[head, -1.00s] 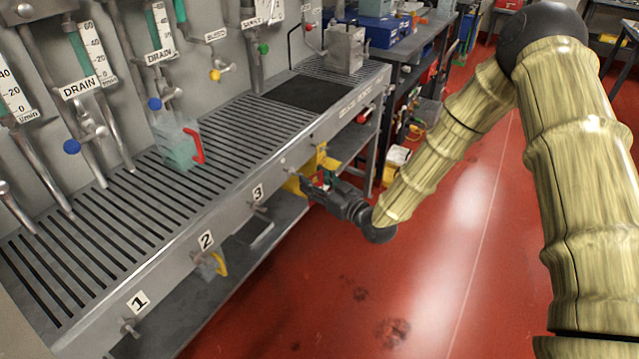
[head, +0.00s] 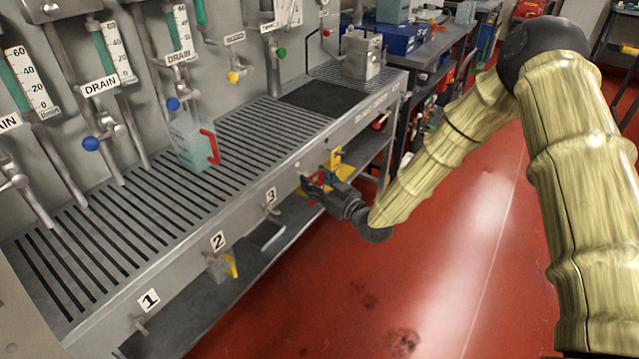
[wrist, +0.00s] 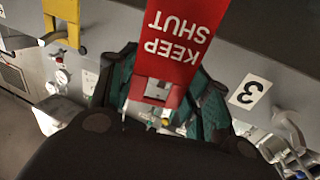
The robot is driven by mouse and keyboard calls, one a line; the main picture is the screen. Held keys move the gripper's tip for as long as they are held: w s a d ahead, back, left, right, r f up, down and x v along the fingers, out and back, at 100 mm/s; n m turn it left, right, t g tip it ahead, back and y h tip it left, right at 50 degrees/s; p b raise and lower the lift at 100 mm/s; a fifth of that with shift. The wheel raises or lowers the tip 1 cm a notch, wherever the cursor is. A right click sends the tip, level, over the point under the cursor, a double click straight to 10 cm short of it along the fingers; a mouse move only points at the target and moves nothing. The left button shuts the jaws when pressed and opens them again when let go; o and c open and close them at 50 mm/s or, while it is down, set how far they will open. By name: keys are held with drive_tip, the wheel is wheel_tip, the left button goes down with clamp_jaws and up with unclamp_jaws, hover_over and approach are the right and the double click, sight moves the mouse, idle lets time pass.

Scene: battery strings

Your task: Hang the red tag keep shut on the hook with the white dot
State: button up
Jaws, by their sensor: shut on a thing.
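The red tag (wrist: 180,40) reads KEEP SHUT, upside down in the wrist view. My gripper (wrist: 158,95) is shut on the tag's end, between its teal-padded fingers. In the head view my gripper (head: 314,187) is at the bench's front face, right of hook 3, with red of the tag (head: 313,178) showing at it. Hook 3 (head: 270,209) is bare; it also shows in the wrist view (wrist: 288,128). A small pale spot (head: 298,164) is on the front face above my gripper; I cannot tell whether it is the white dot. Any hook behind the gripper is hidden.
A yellow tag (head: 335,160) hangs just right of my gripper. Another yellow piece (head: 231,263) hangs at hook 2 (head: 214,262). Hook 1 (head: 139,323) looks bare. A clear box with a red handle (head: 210,147) stands on the slotted bench top (head: 130,215). The red floor (head: 400,280) in front is clear.

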drive_tip(key=shift+w+a+f, duration=0.1)
drive_tip(key=shift+w+a, duration=0.35)
drive_tip(key=shift+a, duration=0.25)
drive_tip(key=shift+w+a+f+b, duration=0.35)
drive_tip(key=shift+a+f+b, duration=0.1)
drive_tip(key=shift+b, duration=0.2)
drive_tip(key=o, duration=1)
